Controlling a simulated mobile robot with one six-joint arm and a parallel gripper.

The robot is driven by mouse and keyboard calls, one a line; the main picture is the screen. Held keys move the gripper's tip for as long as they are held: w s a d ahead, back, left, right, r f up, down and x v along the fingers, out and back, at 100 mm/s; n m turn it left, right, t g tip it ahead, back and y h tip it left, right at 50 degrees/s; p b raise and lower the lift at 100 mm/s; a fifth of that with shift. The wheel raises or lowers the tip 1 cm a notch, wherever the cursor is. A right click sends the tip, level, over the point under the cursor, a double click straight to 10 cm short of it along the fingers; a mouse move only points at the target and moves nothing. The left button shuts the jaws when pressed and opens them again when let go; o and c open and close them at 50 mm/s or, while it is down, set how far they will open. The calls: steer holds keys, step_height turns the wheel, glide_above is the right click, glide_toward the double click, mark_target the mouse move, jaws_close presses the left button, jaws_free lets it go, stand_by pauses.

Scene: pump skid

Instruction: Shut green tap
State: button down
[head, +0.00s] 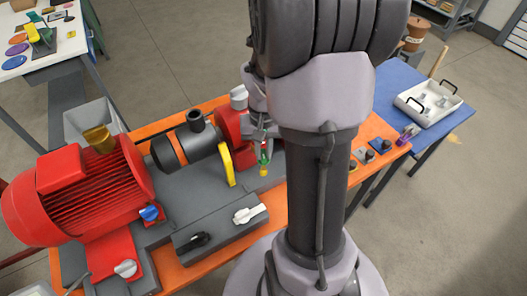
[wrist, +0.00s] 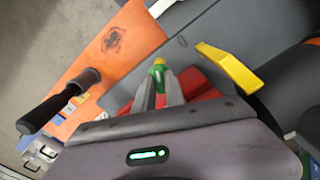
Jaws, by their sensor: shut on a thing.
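The green tap (head: 265,158) is a small green piece with a yellow part at one end, low beside the red pump housing (head: 231,122) in the head view. In the wrist view the green tap (wrist: 158,69) shows at the fingertips, its yellow tip pointing away from me. My gripper (head: 262,137) reaches down to it from above. In the wrist view my gripper (wrist: 160,90) has one finger on each side of the green part and is shut on it. The fingers hide part of the tap, so I cannot tell its exact turn angle.
A yellow lever (head: 226,164) stands close left of the tap. The red motor (head: 80,192) fills the left. A white tray (head: 428,103) lies on the blue table at right.

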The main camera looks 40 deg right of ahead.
mark_target(263, 153)
steer(key=m+b, duration=0.2)
steer(key=m, duration=0.4)
steer(key=m+b, duration=0.2)
steer(key=m, duration=0.4)
steer(key=shift+m, duration=0.4)
stand_by(0.4)
steer(key=c, duration=1.4)
jaws_free()
step_height(263, 153, up, 18)
steer(key=p, duration=0.6)
steer(key=shift+f, duration=0.25)
